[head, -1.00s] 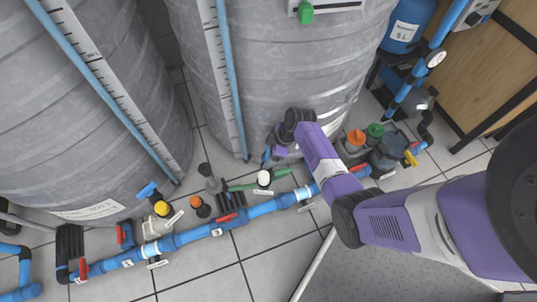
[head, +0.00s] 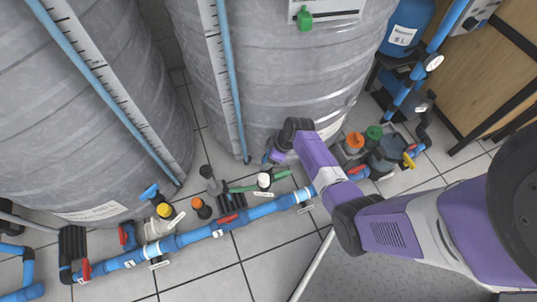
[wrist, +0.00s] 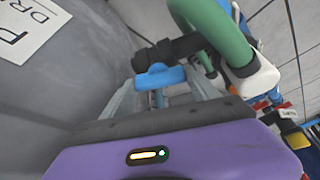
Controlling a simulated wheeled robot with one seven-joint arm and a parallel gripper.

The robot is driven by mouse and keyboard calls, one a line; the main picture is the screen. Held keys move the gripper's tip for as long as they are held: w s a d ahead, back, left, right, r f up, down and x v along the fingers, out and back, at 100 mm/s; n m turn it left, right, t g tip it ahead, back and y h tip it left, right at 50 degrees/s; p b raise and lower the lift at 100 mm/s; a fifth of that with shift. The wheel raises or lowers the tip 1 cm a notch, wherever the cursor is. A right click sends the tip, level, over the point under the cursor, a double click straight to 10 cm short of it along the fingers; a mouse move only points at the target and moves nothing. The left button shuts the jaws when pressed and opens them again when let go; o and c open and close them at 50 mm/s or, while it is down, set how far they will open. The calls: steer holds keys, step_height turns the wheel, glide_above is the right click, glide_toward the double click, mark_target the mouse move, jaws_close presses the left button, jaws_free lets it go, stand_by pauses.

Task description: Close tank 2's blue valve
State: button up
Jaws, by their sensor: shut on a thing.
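The blue valve handle (wrist: 158,77) shows in the wrist view on a black fitting beside the grey tank wall. The grey fingers of my gripper (wrist: 162,90) stand on either side of it, and the gripper is shut on it. In the head view, my gripper (head: 267,157) is low at the foot of the middle grey tank (head: 285,75). Only a small blue patch shows beside it there, and my arm hides most of the valve. I cannot tell the handle's exact angle to the pipe.
A green hose (wrist: 218,30) with a white end passes close to the gripper. A blue pipe (head: 260,212) with red-handled valves runs along the floor. Another blue-handled valve (head: 149,192) is by the left tank (head: 80,120). Orange- and green-capped parts (head: 354,142) stand right of my arm.

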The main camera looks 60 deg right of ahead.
steer(key=m+h+p, duration=0.1)
steer(key=m, duration=0.1)
steer(key=m+p, duration=0.2)
steer(key=shift+a+r+m+h, duration=0.2)
steer(key=shift+m+h, duration=0.1)
steer(key=shift+h, duration=0.1)
steer(key=m+h+p, duration=0.1)
steer(key=m, duration=0.2)
steer(key=shift+a+f+m+p, duration=0.1)
steer(key=shift+m+p, duration=0.2)
steer(key=shift+p, duration=0.05)
steer(key=m+g+h, duration=0.1)
steer(key=m, duration=0.2)
steer(key=shift+f+m, duration=0.15)
steer(key=shift+m, duration=0.15)
steer(key=shift+w+a+m+g+h+b, duration=0.1)
steer(key=shift+m+g+h+b, duration=0.4)
steer(key=shift+m, duration=1.4)
steer(key=o, duration=1.1)
